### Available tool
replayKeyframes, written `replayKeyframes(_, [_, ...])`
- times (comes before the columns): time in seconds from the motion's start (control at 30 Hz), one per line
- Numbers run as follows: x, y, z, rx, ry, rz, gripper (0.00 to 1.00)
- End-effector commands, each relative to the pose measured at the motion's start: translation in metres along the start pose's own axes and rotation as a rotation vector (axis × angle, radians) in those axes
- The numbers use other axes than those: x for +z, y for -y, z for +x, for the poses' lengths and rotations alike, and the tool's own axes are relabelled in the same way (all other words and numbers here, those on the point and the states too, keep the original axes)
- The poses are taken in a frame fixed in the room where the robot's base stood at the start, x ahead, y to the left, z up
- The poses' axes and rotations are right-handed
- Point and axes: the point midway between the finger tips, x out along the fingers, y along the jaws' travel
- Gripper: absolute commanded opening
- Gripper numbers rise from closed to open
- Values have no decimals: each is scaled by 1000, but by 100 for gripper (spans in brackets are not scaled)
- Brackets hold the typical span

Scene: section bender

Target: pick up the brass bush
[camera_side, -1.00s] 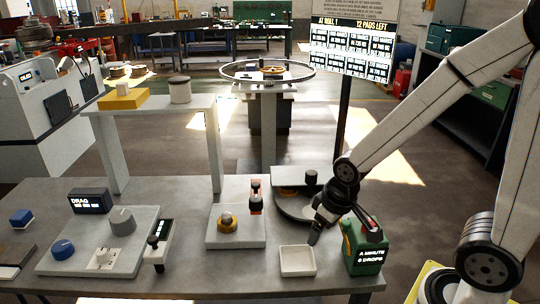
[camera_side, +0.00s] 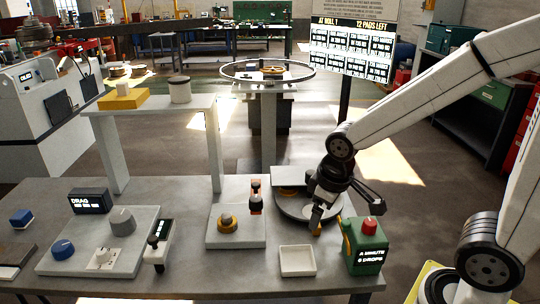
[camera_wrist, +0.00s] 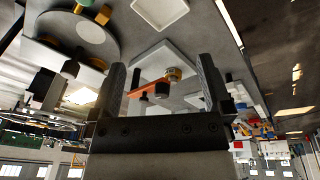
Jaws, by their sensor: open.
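My gripper (camera_side: 316,222) is open and empty, low over the front of a dark-rimmed round plate. A small brass-coloured piece (camera_side: 318,229) shows right beside the fingertips, partly hidden by them; I cannot tell if they touch. In the wrist view, a yellow-brass piece (camera_wrist: 103,14) sits at the edge of the round plate (camera_wrist: 62,40), outside the fingers. A brass ring (camera_side: 228,229) around a grey knob sits on a pale square base; its brass (camera_wrist: 174,74) shows beyond the open fingers in the wrist view. I cannot tell which brass part is the bush.
An empty white tray (camera_side: 297,272) lies in front of my gripper. An upright dark-handled lever (camera_side: 255,198) is on the left. The bench front between tray and square base is clear.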

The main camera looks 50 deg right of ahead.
Motion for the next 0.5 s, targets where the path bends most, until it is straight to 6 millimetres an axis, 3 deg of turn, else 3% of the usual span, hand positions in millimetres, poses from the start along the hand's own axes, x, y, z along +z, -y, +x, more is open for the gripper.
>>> replayKeyframes(0.27, [-15,-2,7,78,70,-265,100])
replayKeyframes(0.5, [-45,-6,17,216,182,-675,100])
